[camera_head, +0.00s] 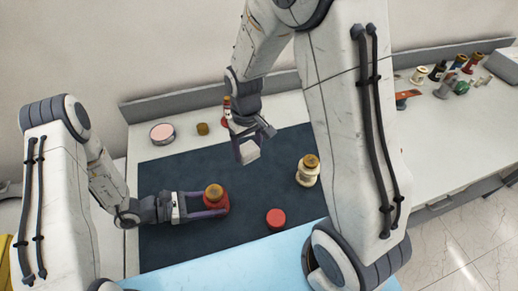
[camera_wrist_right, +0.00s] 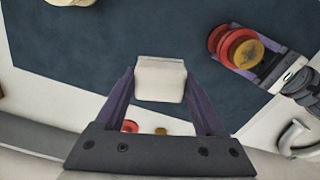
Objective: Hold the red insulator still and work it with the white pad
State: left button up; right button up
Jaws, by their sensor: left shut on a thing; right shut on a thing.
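The red insulator (camera_head: 217,201) with a tan-gold top stands on the dark mat (camera_head: 180,246), left of its middle. My left gripper (camera_head: 209,204) is shut on it from the left, fingers at its sides. The insulator also shows in the right wrist view (camera_wrist_right: 222,42), at the upper right with the left gripper's fingers around it. The white pad (camera_head: 249,152) is between the fingers of my right gripper (camera_head: 247,150). In the right wrist view the pad (camera_wrist_right: 161,79) sits between both fingertips. It is apart from the insulator, above and behind it.
A cream insulator with a gold top (camera_head: 308,171) and a red round piece (camera_head: 276,218) stand on the mat to the right.

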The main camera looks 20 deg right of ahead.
jog(key=s+a+r+n, duration=0.5)
jog(key=s+a+r, duration=0.15)
jog(key=a, duration=0.25)
send_over(220, 191)
jog(key=d, duration=0.1)
jog(key=shift+n, duration=0.3)
jog(key=shift+d+f, duration=0.15)
jog(key=shift+f, duration=2.9)
notch_tip(220, 191, down, 3)
jog(key=shift+a+r, duration=0.25)
jog(key=shift+a, duration=0.35)
jog(key=shift+c, duration=0.6)
jog(key=shift+a+f, duration=0.15)
jog(key=shift+a, duration=2.15)
jog(key=shift+d, duration=2.95)
notch_tip(220, 191, up, 3)
jog(key=shift+a+f, duration=0.1)
jog(key=shift+f, duration=0.05)
jog(key=shift+r, duration=2.85)
pick_arm(q)
jog(key=o, duration=1.1)
jog(key=shift+c, duration=0.2)
